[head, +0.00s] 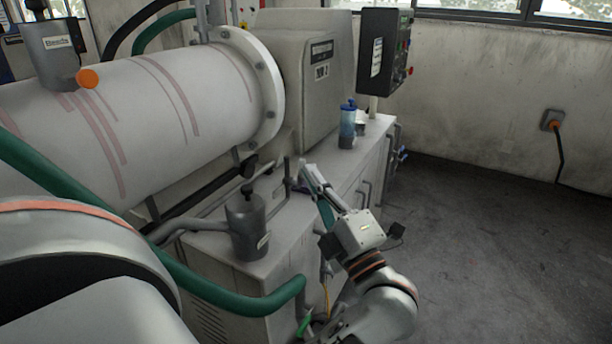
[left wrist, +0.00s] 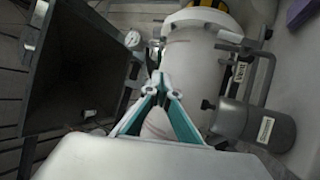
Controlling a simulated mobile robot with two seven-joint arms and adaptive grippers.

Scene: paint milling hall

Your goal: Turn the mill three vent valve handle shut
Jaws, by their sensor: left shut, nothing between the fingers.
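The white mill drum (head: 150,110) lies across the left of the head view, with a flange at its right end. A grey canister (head: 246,226) with a label and black top stands on the cabinet in front of it; in the left wrist view a similar labelled canister (left wrist: 262,125) is at the right. A small black knob or lever (head: 250,167) and thin pipework (head: 284,185) stand near it. I cannot tell for sure which part is the vent valve handle.
A green hose (head: 215,299) curves across in front of the cabinet. The floor (head: 490,235) at the right is clear.

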